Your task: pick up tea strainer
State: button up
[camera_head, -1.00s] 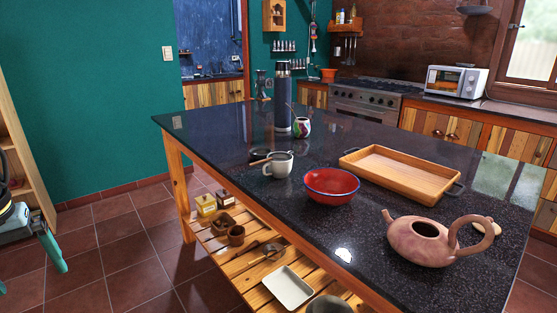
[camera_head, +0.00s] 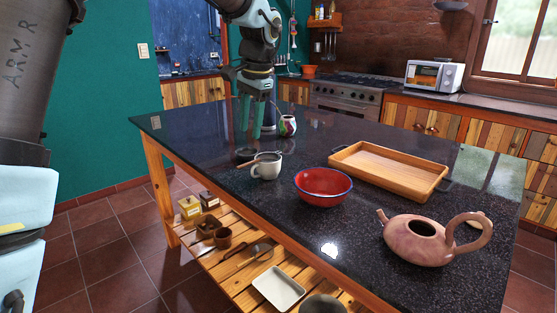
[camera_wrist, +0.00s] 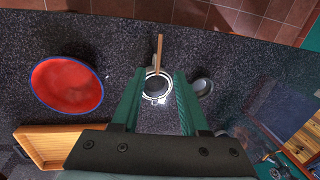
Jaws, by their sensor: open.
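My gripper (camera_head: 251,132) points down with green fingers, above the counter and behind the mug in the head view.
A small dark bowl (camera_head: 246,154) stands close beside the mug. A red bowl (camera_head: 323,187), a wooden tray (camera_head: 388,174) and a clay teapot (camera_head: 420,240) stand to the right. A patterned cup (camera_head: 288,125) and a tall flask (camera_head: 269,115) stand behind.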

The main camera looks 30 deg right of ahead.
send_over(246, 165)
jog(key=d, duration=0.1)
notch_tip(246, 165, down, 5)
jog(key=f+p, duration=0.1)
jog(key=f, duration=0.1)
jog(key=a+f+p, duration=0.1)
jog(key=f+p, duration=0.1)
jog(key=shift+f, duration=0.65)
jog(key=shift+c, duration=0.3)
grip_shut()
dwell(0.5)
